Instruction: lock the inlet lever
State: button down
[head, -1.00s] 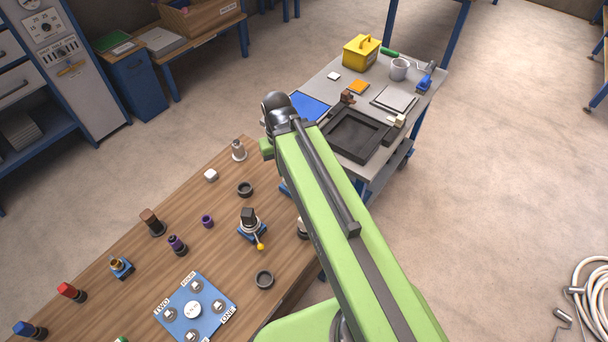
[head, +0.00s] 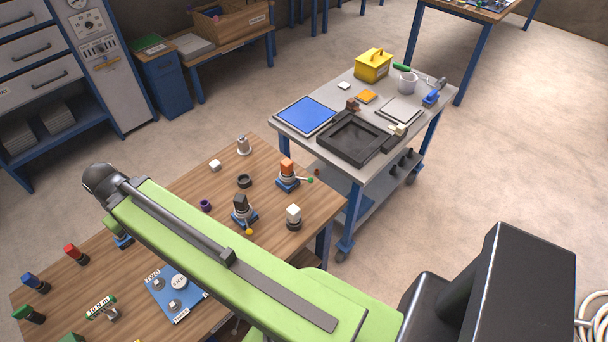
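Two small valve-like fixtures on blue bases stand on the wooden table, each with a lever. One has a dark top (head: 240,202) and a lever with a yellow ball (head: 249,232) pointing toward the front. The other has an orange top (head: 287,166) and a lever with a green ball (head: 310,180) pointing right. No label marks either as the inlet lever, so I cannot tell which it is. My green arm crosses the front of the table, its dark joint at the left; my gripper is not in view.
The wooden table (head: 325,205) also holds a white-topped piece (head: 293,213), a black ring (head: 244,181), a blue plate (head: 187,309) and several coloured-handled pieces at left. A grey cart (head: 345,98) with a black tray (head: 353,139) stands behind. Floor at right is open.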

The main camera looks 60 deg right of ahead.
aim_at(310, 180)
jog(key=u, duration=0.15)
jog(key=k, duration=1.2)
jog(key=z, duration=0.5)
jog(key=i, duration=1)
jog(key=u, duration=0.1)
